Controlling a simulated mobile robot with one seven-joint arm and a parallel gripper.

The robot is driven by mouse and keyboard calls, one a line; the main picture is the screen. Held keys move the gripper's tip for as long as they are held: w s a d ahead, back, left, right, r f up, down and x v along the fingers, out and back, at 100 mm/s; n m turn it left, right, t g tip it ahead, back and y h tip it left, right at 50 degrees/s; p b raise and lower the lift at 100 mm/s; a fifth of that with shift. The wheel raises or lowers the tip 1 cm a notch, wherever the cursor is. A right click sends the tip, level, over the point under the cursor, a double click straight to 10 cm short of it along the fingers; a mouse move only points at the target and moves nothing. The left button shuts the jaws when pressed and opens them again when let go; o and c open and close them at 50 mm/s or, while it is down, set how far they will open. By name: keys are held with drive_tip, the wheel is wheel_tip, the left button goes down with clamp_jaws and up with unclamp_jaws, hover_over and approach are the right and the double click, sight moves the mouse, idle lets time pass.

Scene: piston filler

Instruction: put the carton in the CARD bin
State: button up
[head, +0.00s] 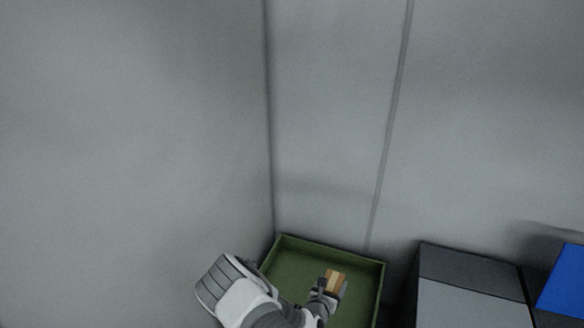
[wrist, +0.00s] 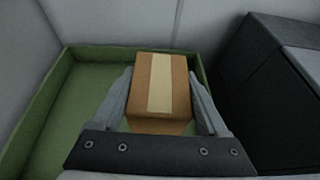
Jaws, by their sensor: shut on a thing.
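The carton is a small brown box with a pale tape strip along its top (wrist: 178,95). In the wrist view it sits between the two grey fingers of my gripper (wrist: 162,98), which is shut on it. In the head view the carton (head: 336,278) shows small at the end of my gripper (head: 332,286), over a green open bin (head: 322,246). The green bin (wrist: 38,100) also shows in the wrist view, around and below the carton. No label shows on it, so I cannot tell whether it is the CARD bin. The carton's height above its floor is unclear.
Grey walls meet in a corner (head: 270,150) behind the green bin. A dark grey box-like unit with a lighter front (head: 470,270) stands to the bin's right. A blue thing (head: 563,282) is at the far right edge. The bin's visible floor looks empty.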

wheel_tip(320, 180, up, 21)
drive_tip(key=w+a, duration=0.1)
drive_tip(key=a, duration=0.1)
drive_tip(key=s+d+r+p, duration=0.1)
drive_tip(key=s+r+p, duration=0.4)
drive_tip(key=r+p, duration=0.3)
drive_tip(key=s+d+r+p, duration=0.1)
drive_tip(key=s+r+p, duration=0.3)
drive_tip(key=r+p, duration=0.5)
wheel_tip(320, 180, up, 5)
drive_tip(key=shift+s+d+r+m+h, duration=0.1)
drive_tip(key=shift+s+d+m+h, duration=0.2)
drive_tip(key=shift+s, duration=0.05)
drive_tip(key=shift+g, duration=0.3)
wheel_tip(320, 180, up, 11)
drive_tip(key=w+n+t+y, duration=0.1)
drive_tip(key=w+n+y, duration=0.1)
drive_tip(key=shift+d+f, duration=0.1)
drive_tip(key=shift+f, duration=0.1)
